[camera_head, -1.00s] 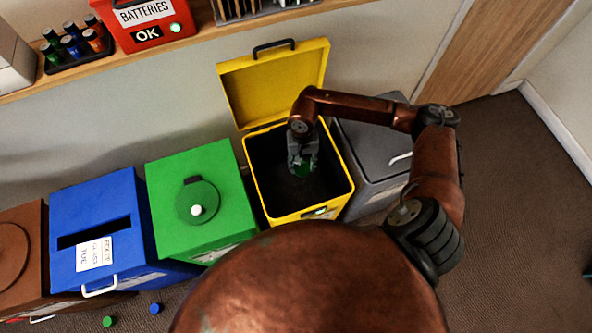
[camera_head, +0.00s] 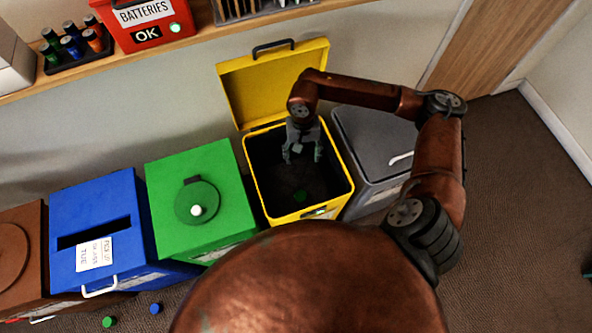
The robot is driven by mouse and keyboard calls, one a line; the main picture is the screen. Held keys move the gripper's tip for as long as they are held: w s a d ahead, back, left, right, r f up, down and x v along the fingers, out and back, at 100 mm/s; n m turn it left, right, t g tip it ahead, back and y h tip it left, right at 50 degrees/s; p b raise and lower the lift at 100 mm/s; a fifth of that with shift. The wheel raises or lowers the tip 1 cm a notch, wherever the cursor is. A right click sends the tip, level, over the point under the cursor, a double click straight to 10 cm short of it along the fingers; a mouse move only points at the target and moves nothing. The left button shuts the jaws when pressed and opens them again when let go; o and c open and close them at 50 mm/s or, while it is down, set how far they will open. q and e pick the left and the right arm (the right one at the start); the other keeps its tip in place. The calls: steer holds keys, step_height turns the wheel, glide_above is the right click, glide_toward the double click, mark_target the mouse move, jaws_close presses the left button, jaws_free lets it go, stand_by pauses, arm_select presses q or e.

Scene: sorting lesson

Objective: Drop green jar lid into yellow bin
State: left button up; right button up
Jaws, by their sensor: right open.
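The yellow bin (camera_head: 249,169) stands with its lid (camera_head: 275,84) raised behind it. The green jar lid (camera_head: 300,196) lies inside the bin, low in its dark interior. My right gripper (camera_head: 302,156) is open and empty above the bin's opening, pointing down. It is apart from the green lid. My left gripper is not in the view.
A green bin (camera_head: 224,206) and a blue bin (camera_head: 90,210) stand to the left, and a grey bin (camera_head: 370,148) to the right. Green (camera_head: 109,321) and blue (camera_head: 155,308) caps lie on the floor. A shelf (camera_head: 215,42) runs behind.

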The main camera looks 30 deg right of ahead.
steer(key=r, duration=0.5)
steer(key=shift+w+d+r, duration=0.15)
steer(key=shift+w+r, duration=0.15)
steer(key=shift+r, duration=0.05)
steer(key=shift+s, duration=0.1)
